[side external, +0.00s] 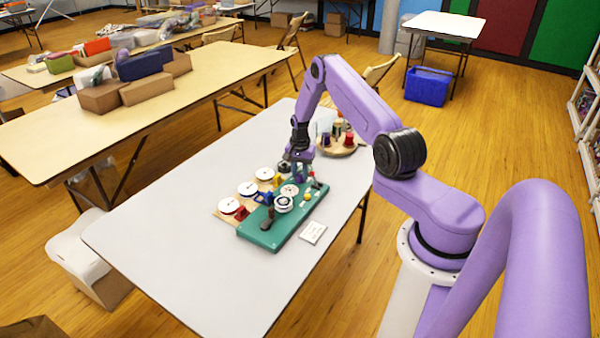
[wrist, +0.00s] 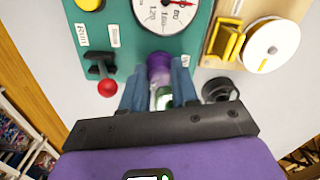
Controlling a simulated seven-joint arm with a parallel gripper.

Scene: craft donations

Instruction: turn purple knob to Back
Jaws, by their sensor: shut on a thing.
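The purple knob (wrist: 159,68) sits at the edge of the green panel (wrist: 120,70), just below a white dial in the wrist view. My gripper (wrist: 158,82) has its two blue-grey fingers on either side of the knob, closed on it. A small green part shows between the fingers nearer the wrist. In the side external view my gripper (side external: 297,168) is down at the far end of the green panel (side external: 262,238), and the knob is hard to make out there. The small label near the knob is too blurred to read, so the knob's setting cannot be told.
A red-tipped lever (wrist: 107,88) and a yellow knob (wrist: 91,4) are on the panel's left. The dial (wrist: 185,38) has a red needle. A wooden board with white discs (side external: 229,206) lies beside the panel. A round tray of spools (side external: 340,149) stands behind. The grey table's (side external: 150,240) near-left is clear.

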